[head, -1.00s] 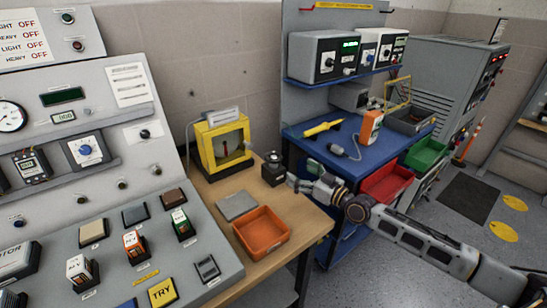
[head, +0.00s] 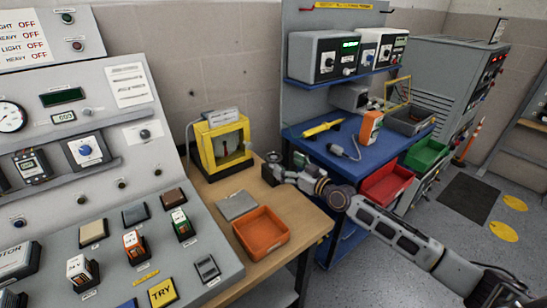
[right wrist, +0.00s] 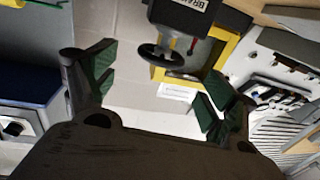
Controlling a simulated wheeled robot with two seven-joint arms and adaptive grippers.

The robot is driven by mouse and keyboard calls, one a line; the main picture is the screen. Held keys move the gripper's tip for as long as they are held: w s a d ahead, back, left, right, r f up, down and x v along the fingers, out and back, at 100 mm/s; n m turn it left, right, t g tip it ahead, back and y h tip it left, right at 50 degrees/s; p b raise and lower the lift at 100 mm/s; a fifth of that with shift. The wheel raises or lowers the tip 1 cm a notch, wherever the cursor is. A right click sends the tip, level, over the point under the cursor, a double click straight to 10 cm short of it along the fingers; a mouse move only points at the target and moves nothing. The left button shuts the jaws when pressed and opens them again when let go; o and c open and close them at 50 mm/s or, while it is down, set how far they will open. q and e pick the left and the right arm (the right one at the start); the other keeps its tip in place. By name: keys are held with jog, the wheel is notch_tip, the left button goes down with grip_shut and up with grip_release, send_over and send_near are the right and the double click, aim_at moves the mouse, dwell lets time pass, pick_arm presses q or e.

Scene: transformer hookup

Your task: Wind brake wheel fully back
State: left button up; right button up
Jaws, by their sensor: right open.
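The brake wheel is a small dark ring on a black box with a white label. In the right wrist view the wheel (right wrist: 162,57) is ahead of my right gripper (right wrist: 160,95), between the lines of its two fingers and apart from them. My right gripper is open and empty, with dark green pads. In the head view the black brake box (head: 271,160) stands at the table's back right edge. My right gripper (head: 279,176) is close beside its right side there and hides part of it. My left gripper is out of view.
The yellow-framed box (head: 222,146) stands left of the brake box. An orange tray (head: 262,247) and a grey plate (head: 237,206) lie in front on the wooden table (head: 310,222). A blue bench (head: 310,140) with red and green bins is behind my right arm.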

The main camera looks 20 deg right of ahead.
aim_at(273, 156)
jog(key=shift+x, duration=3.7)
jog(key=c, duration=1)
jog(key=shift+r, duration=0.1)
